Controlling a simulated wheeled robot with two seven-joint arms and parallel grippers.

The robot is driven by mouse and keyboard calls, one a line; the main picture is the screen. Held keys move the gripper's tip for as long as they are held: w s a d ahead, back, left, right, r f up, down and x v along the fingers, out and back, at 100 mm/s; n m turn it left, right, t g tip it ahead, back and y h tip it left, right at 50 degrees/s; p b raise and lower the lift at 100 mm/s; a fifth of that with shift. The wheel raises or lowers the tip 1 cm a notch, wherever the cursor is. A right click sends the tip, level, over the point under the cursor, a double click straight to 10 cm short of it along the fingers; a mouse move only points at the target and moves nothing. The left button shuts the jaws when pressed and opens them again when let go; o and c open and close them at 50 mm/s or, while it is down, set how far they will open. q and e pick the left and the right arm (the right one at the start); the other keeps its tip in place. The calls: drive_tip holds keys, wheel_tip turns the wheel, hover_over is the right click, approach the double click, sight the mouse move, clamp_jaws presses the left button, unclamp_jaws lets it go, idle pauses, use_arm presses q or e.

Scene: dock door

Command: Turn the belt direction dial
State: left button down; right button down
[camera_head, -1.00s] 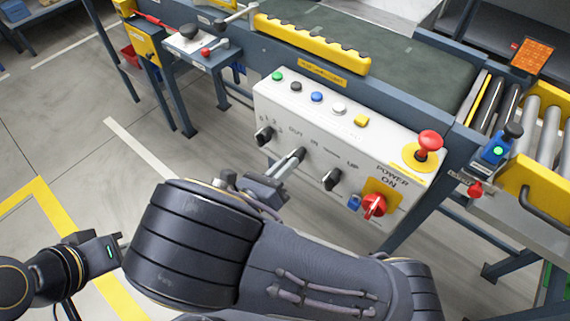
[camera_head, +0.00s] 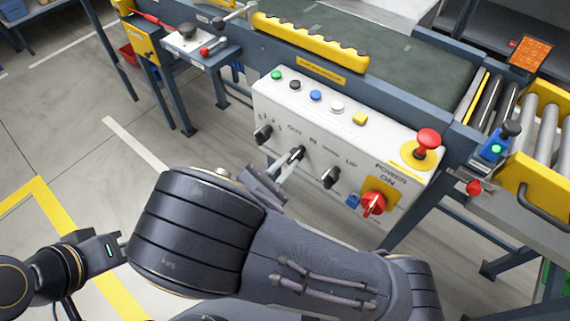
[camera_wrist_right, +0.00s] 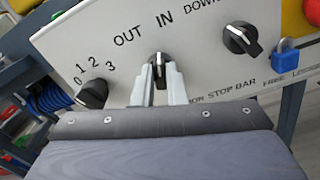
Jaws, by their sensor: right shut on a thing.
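The belt direction dial (camera_head: 298,152) is a black knob on the front of the white control panel (camera_head: 277,107). In the right wrist view the dial (camera_wrist_right: 158,60) sits below the words OUT and IN, its pale mark pointing roughly up between them. My right gripper (camera_head: 292,159) is shut on this dial, with one pale finger on each side of it in the wrist view (camera_wrist_right: 160,82). My left gripper (camera_head: 112,248) is at the lower left, away from the panel; its fingertips are not clear.
A 0-to-3 knob (camera_head: 263,134) is left of the dial and an UP/DOWN knob (camera_head: 330,178) right of it. A red power switch (camera_head: 373,204), blue padlock (camera_head: 353,201) and red mushroom button (camera_head: 427,141) are further right. Coloured buttons line the panel's top.

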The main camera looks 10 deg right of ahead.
drive_tip(key=shift+f+m, duration=0.1)
drive_tip(key=shift+m, duration=0.9)
drive_tip(key=shift+b, duration=0.3)
drive_tip(key=c, duration=1.5)
unclamp_jaws()
drive_tip(key=shift+o, duration=0.2)
drive_tip(key=p+v, duration=0.1)
drive_tip(key=v, duration=0.7)
